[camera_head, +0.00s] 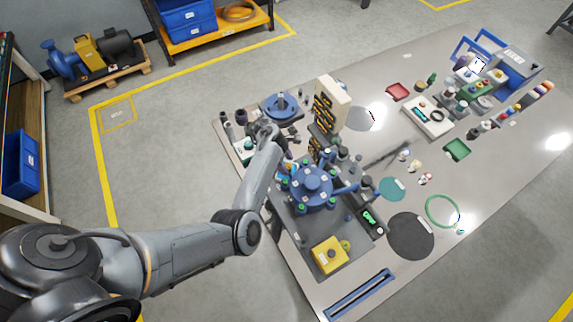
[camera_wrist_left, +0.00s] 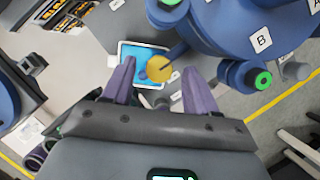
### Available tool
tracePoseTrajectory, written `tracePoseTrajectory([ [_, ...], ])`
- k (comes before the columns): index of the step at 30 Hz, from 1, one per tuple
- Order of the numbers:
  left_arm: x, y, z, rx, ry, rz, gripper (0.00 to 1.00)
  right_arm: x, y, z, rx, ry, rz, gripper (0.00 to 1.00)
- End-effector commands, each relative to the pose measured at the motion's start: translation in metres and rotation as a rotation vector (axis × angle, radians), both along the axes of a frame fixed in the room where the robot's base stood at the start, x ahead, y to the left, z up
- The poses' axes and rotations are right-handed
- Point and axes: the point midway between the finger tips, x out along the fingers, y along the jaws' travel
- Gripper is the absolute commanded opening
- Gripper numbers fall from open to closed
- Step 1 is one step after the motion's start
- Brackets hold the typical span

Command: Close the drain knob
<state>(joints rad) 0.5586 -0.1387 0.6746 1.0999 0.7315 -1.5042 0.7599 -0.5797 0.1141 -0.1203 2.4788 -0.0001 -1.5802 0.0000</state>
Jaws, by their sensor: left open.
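The round yellow knob (camera_wrist_left: 158,68), which looks like the drain knob, sits at the end of a blue stem beside the blue test vessel in the left wrist view. The blue vessel (camera_head: 311,184) stands on the grey bench fixture in the head view. My left gripper (camera_wrist_left: 160,82) is open, its two purple fingers apart with the knob between and just beyond them; I see no clear contact. In the head view my left arm reaches to the vessel's far left side, and the knob is hard to make out there. My right gripper is not in view.
A light blue screen (camera_wrist_left: 143,58) lies behind the knob. A tall panel with yellow-black parts (camera_head: 330,105) stands behind the vessel. A blue flanged part (camera_head: 282,107) is at the far left. A yellow box (camera_head: 330,255) stands at the near side.

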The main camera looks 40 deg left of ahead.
Motion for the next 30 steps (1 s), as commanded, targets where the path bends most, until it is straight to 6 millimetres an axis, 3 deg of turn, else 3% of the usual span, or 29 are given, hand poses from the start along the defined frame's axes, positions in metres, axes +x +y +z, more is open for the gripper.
tracePoseTrajectory([
  [14,0.0022,-0.0036,-0.009,0.001,-0.002,0.0,0.58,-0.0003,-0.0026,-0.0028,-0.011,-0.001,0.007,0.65],
  [24,0.002,-0.0034,-0.009,0.001,-0.001,-0.001,0.06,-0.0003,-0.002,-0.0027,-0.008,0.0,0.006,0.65],
  [30,0.002,-0.0033,-0.0085,0.001,-0.001,-0.009,0.03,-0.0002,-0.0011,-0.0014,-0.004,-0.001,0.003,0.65],
])
